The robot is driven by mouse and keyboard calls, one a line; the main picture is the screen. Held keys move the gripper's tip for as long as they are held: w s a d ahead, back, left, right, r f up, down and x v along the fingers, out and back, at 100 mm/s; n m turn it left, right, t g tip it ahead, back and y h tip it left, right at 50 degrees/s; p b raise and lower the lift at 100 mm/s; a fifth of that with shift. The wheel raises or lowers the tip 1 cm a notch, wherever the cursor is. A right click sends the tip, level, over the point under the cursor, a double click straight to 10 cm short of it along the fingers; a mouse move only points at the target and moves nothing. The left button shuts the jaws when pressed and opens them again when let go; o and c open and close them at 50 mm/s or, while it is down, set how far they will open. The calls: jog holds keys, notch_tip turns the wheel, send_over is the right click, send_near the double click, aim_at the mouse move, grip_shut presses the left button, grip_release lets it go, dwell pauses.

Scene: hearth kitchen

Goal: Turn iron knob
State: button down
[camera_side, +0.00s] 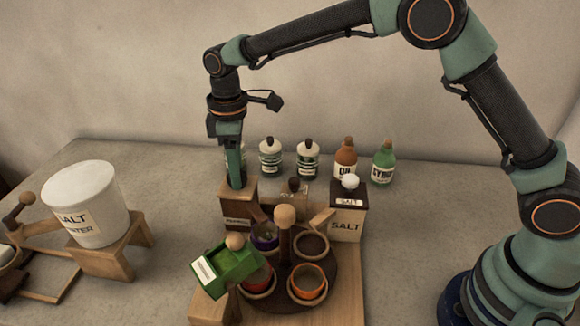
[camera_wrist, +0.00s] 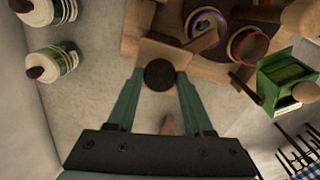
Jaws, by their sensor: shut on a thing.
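The iron knob (camera_wrist: 160,74) is a dark round knob on top of a wooden box, seen from above in the wrist view. My gripper (camera_wrist: 160,80) has one green finger on each side of the knob and is shut on it. In the side view my gripper (camera_side: 237,183) points straight down onto the labelled wooden box (camera_side: 239,213) at the left rear of the wooden stand. The fingers hide the knob there.
A green tilted box (camera_side: 226,264) and a salt box (camera_side: 348,218) flank a round carousel (camera_side: 283,292) of small pots. Several bottles (camera_side: 308,160) stand behind. A white salt tub (camera_side: 88,202) sits left on a wooden stand. The counter between is clear.

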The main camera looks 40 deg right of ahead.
jog(key=shift+m, duration=0.3)
jog(key=m, duration=0.3)
jog(key=shift+m, duration=0.4)
jog(key=m, duration=0.4)
jog(key=shift+m, duration=0.3)
jog(key=m, duration=0.4)
jog(key=shift+a, duration=0.1)
jog(key=shift+r+m, duration=0.1)
jog(key=shift+m, duration=2.2)
jog(key=shift+c, duration=1.5)
grip_release()
